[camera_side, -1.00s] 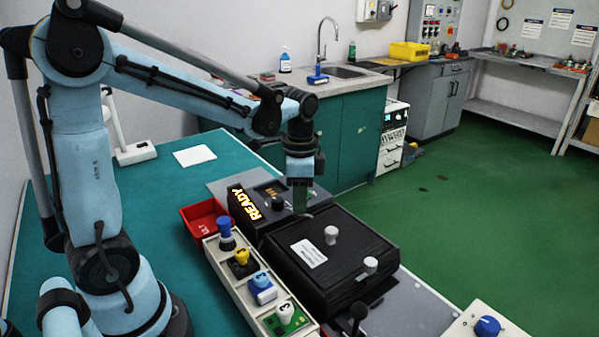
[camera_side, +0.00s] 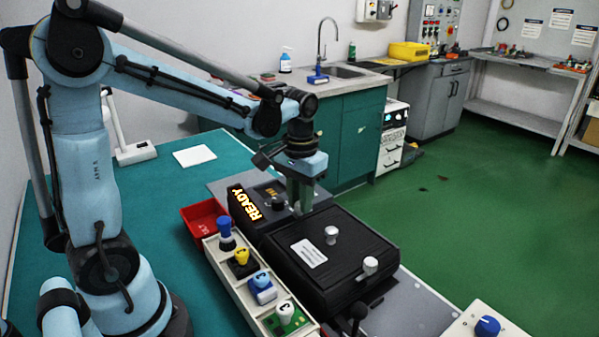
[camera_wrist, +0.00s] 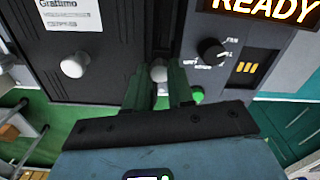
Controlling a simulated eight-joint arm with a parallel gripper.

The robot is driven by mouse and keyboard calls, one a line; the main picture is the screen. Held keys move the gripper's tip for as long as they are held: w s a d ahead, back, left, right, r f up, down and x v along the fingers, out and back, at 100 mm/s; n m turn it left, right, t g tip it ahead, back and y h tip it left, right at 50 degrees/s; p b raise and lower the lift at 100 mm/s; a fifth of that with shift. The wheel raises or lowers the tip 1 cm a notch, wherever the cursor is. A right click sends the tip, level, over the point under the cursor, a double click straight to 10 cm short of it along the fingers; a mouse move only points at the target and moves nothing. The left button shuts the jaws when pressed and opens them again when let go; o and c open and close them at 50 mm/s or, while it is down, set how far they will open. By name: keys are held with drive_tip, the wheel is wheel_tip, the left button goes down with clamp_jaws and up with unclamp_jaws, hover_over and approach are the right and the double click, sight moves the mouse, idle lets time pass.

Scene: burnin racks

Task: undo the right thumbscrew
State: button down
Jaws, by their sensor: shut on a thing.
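My gripper (camera_side: 300,205) points down at the far edge of the black lidded box (camera_side: 345,273), by the READY panel (camera_side: 258,203). In the wrist view its two green fingers (camera_wrist: 159,85) are shut on a pale round knob, the right thumbscrew (camera_wrist: 158,69). Most of this thumbscrew is hidden by the fingers in the side view. Another pale thumbscrew (camera_side: 370,265) stands at the box's near edge. A white knob (camera_side: 331,234) stands on the lid; it also shows in the wrist view (camera_wrist: 75,66).
A pale tray (camera_side: 232,275) with several knobbed modules runs along the box's left side. A red bin (camera_side: 203,218) stands behind it. A black lever (camera_side: 356,315) and a panel with a blue dial (camera_side: 488,326) are nearer. The teal tabletop at left is mostly clear.

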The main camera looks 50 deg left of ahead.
drive_tip(key=shift+n, duration=0.7)
drive_tip(key=c, duration=1)
unclamp_jaws()
wheel_tip(320, 180, up, 12)
drive_tip(key=s+d+f+m+t, duration=0.1)
drive_tip(key=s+f+t, duration=0.1)
drive_tip(key=s+d+f+m+t, duration=0.1)
drive_tip(key=s+d+f+t, duration=0.1)
drive_tip(key=f, duration=0.1)
drive_tip(key=s+d+f+m+t, duration=0.2)
drive_tip(key=f+t, duration=0.1)
drive_tip(key=shift+s, duration=0.15)
